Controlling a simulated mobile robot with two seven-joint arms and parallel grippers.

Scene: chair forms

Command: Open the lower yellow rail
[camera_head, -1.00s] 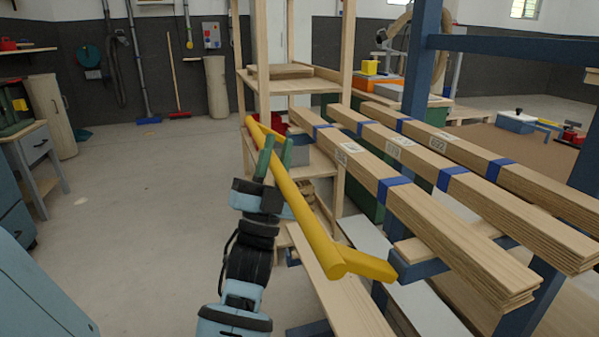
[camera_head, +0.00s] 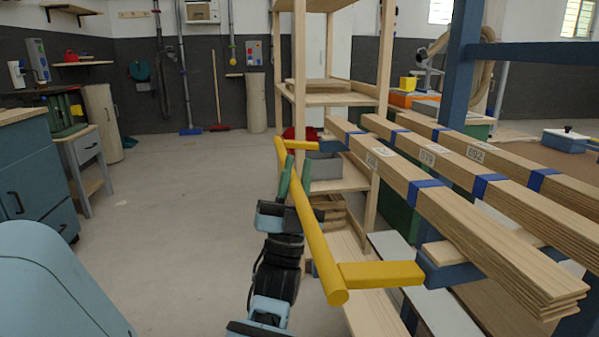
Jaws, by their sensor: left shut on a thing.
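The yellow rail (camera_head: 318,240) is a long round bar on the left side of the rack, running from the near end away from me. A short yellow arm (camera_head: 380,274) joins its near end to the blue rack frame, and another joins its far end. My left gripper (camera_head: 294,182) has its green fingers around the bar, shut on it toward its far part. Only one yellow rail shows. My right gripper is not in view.
Bundled planks with blue straps (camera_head: 450,222) lie on the blue rack (camera_head: 460,70) at the right. A wooden shelf unit (camera_head: 330,98) stands behind the rail. Blue drawers (camera_head: 30,170) stand at the left. The grey floor (camera_head: 170,230) between is clear.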

